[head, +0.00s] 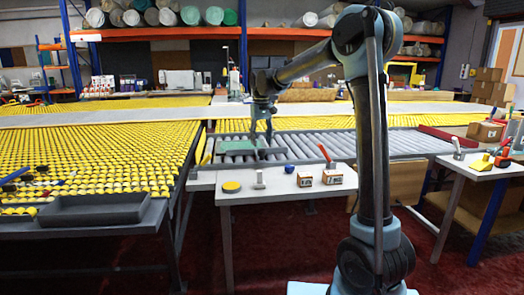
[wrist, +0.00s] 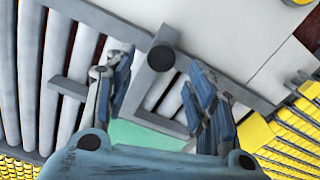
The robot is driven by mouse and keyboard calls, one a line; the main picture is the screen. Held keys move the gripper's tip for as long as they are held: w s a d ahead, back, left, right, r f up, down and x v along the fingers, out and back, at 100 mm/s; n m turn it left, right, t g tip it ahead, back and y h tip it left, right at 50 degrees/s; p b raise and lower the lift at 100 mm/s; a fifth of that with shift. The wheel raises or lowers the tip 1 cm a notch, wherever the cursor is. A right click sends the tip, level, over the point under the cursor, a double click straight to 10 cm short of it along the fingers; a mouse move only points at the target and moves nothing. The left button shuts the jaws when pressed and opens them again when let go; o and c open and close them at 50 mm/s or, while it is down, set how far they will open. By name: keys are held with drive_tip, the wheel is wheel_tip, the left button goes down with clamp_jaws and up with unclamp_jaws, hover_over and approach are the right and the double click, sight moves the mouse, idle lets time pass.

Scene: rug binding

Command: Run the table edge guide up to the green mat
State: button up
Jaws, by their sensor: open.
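The green mat (head: 235,146) lies flat on the grey roller bed in the head view. In the wrist view it shows (wrist: 150,136) between and below my fingers, partly hidden by my gripper. The table edge guide (wrist: 138,97) looks like a grey bar across the rollers, with an upright post capped by a dark round end. My gripper (head: 261,138) is over the bed at the mat's right side. In the wrist view its open fingers (wrist: 165,90) stand on either side of the post, with gaps. Whether the bar touches the mat I cannot tell.
A white side table (head: 285,184) in front carries a yellow disc (head: 231,186), small boxes and a red-handled tool. Yellow ball-topped tables (head: 90,155) lie left. A dark tray (head: 92,209) sits at the near left. Bare rollers (head: 355,144) extend right.

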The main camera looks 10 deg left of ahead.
drive_tip(key=shift+r, duration=2.85)
drive_tip(key=s+d+f+m+t, duration=0.1)
drive_tip(key=s+d+f+m, duration=0.1)
drive_tip(key=s+d, duration=0.85)
drive_tip(key=s+d+f+m, duration=0.1)
drive_tip(key=s+d+f, duration=0.2)
drive_tip(key=s+d, duration=0.7)
drive_tip(key=s+d+f+m+t, duration=0.1)
drive_tip(key=s+d+f+m, duration=0.2)
drive_tip(key=s+d+f, duration=1.1)
wheel_tip(320, 180, down, 4)
drive_tip(key=shift+s+f, duration=0.1)
drive_tip(key=shift+s, duration=0.95)
